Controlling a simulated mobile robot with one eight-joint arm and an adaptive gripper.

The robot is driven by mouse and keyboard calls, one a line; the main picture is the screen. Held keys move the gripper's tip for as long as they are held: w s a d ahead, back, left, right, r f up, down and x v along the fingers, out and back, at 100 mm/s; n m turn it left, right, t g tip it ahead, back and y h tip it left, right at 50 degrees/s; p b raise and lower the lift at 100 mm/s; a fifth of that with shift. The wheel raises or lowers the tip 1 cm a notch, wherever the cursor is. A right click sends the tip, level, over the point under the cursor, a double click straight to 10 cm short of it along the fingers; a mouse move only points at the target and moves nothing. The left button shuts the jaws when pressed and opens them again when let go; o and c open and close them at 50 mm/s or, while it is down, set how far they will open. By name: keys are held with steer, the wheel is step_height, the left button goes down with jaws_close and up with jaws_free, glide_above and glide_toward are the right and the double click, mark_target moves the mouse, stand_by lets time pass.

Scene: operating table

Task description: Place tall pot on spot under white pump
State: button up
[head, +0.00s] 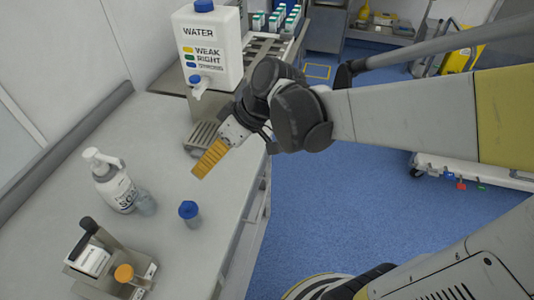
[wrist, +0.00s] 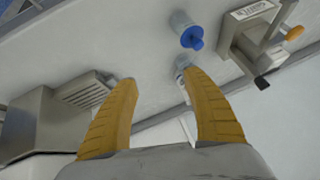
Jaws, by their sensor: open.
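A small pot with a blue lid (head: 190,215) stands upright on the counter, right of a white pump bottle (head: 118,188) labelled as soap. A small translucent bluish cup (head: 146,204) stands close beside the bottle under its spout side. My gripper (head: 206,160), with yellow fingers, is above the counter, beyond the blue-lidded pot. In the wrist view my gripper (wrist: 160,78) is open with nothing between its fingers. The blue-lidded pot (wrist: 191,36) shows there beyond the right fingertip. A pale object (wrist: 182,66), partly hidden by that finger, cannot be identified. I cannot tell which pot is the tall one.
A white water container (head: 208,50) with a blue-topped tap stands on a metal stand with a slotted drip tray (head: 203,138) at the back. A metal device with an orange knob (head: 124,273) stands at the front.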

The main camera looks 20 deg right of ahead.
steer(key=s+d+r+m+t+h, duration=0.2)
steer(key=s+d+m+t+h, duration=0.2)
steer(key=d, duration=0.8)
steer(key=s+m+h, duration=0.2)
steer(key=s+m, duration=0.2)
steer(key=shift+r+h, duration=0.15)
steer(key=shift+h, duration=0.15)
